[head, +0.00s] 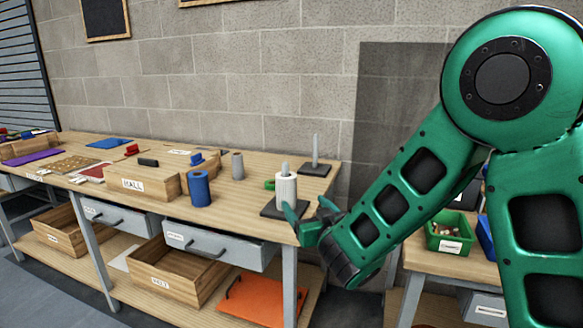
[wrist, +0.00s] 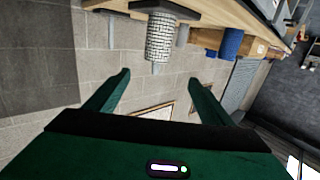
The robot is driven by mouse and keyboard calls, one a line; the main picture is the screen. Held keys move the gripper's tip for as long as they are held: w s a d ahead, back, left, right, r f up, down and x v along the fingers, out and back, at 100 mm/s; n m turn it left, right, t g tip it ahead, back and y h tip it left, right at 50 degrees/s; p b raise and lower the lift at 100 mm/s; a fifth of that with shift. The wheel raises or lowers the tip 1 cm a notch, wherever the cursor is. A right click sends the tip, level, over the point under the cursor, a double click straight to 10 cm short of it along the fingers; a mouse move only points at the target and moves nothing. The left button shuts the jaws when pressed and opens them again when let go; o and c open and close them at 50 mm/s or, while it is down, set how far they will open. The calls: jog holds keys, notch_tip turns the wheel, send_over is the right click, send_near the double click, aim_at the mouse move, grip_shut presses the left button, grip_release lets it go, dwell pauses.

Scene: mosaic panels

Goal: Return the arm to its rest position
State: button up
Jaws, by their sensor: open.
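My green arm reaches in from the right in the head view, with my gripper (head: 308,213) at the front right corner of the wooden bench (head: 235,215). My gripper also shows in the wrist view (wrist: 160,78), its two fingers spread with nothing between them. A white ribbed cylinder (head: 286,191) stands upright around a post on a dark square base, close to my fingers in the head view. It shows upside down in the wrist view (wrist: 160,38), beyond the fingertips. I cannot tell the exact gap between them.
A blue cylinder (head: 199,190), a grey cylinder (head: 238,166) and a wooden box marked HALL (head: 150,185) stand on the bench. A bare post (head: 315,152) stands behind the white cylinder. A green bin (head: 449,233) sits on the right-hand bench.

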jog(key=d+f+m+g+h, duration=0.3)
jog(key=d+h, duration=0.4)
jog(key=d, duration=1.3)
jog(key=s+d+f+m+g+h, duration=0.1)
jog(key=s+d+m+g+h, duration=0.3)
jog(key=s+d, duration=0.75)
jog(key=s+d+f+m+g+y, duration=0.2)
jog(key=s+d+g, duration=0.4)
jog(key=s, duration=0.5)
jog(key=s+m+g+y, duration=0.1)
jog(key=s+g+y, duration=0.2)
jog(key=s, duration=1.5)
jog(key=shift+s+a+g, duration=0.35)
jog(key=shift+a+g, duration=0.05)
jog(key=shift+a, duration=0.05)
jog(key=shift+r, duration=0.1)
jog(key=shift+w+f, duration=0.25)
jog(key=shift+w, duration=0.4)
